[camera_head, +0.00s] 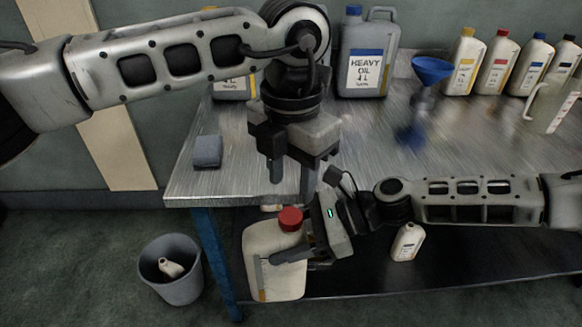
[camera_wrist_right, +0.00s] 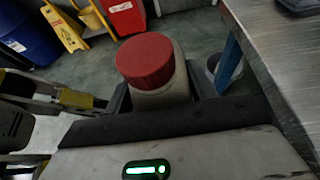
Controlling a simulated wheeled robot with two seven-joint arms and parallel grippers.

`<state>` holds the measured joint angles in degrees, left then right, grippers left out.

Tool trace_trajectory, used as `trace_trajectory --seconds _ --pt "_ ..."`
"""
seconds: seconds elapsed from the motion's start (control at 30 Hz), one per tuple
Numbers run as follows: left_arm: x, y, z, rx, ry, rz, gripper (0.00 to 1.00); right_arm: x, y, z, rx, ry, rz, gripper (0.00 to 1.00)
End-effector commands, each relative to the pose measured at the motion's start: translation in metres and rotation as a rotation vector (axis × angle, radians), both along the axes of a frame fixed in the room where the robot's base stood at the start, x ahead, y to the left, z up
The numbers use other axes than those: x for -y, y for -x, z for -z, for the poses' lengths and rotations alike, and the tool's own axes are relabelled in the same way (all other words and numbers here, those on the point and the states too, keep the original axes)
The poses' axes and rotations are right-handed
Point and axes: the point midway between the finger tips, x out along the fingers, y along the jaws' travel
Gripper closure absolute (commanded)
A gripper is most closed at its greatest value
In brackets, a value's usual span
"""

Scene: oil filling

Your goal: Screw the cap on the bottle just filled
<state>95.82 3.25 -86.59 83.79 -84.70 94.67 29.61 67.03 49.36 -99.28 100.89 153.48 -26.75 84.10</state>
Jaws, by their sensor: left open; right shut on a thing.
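A cream bottle (camera_head: 275,262) is held upright in front of the table's front edge in the head view. Its neck also shows in the right wrist view (camera_wrist_right: 165,97). A red cap (camera_head: 290,218) sits on top of the neck, and it fills the middle of the right wrist view (camera_wrist_right: 146,61). I cannot tell how tight it is. My right gripper (camera_head: 280,257) is shut around the bottle's body from the right. My left gripper (camera_head: 291,183) points down, open and empty, just above the cap and apart from it.
The metal table (camera_head: 370,165) carries a grey heavy oil jug (camera_head: 369,55), a blue funnel (camera_head: 431,70), a grey block (camera_head: 208,151) and several bottles at the back right. A small bottle (camera_head: 408,242) stands on the lower shelf. A bin (camera_head: 172,285) stands on the floor.

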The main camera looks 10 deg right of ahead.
Motion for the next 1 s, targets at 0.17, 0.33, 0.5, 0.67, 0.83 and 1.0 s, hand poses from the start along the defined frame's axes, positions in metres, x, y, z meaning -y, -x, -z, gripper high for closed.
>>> trace_trajectory --seconds 0.17,0.33,0.5,0.67,0.83,1.0 --pt "-0.001 0.001 0.029 -0.004 -0.002 0.000 0.57 0.000 0.000 -0.001 0.001 -0.002 0.000 1.00" --pt "-0.001 0.001 0.053 -0.004 0.000 0.000 0.57 0.000 0.000 -0.001 0.001 -0.002 0.000 1.00" --pt "-0.001 0.000 0.067 -0.001 0.000 0.000 0.57 0.000 0.000 -0.001 0.001 -0.002 0.000 1.00" --pt "-0.001 0.000 0.070 -0.001 0.001 0.001 0.57 0.000 0.000 -0.001 0.001 -0.002 0.000 1.00" --pt "-0.001 0.000 0.070 -0.001 0.000 0.001 0.57 0.000 0.000 -0.001 0.001 -0.002 0.000 1.00" --pt "-0.001 0.000 0.070 -0.001 0.000 0.001 0.94 0.000 0.000 -0.001 0.001 -0.002 0.000 1.00"
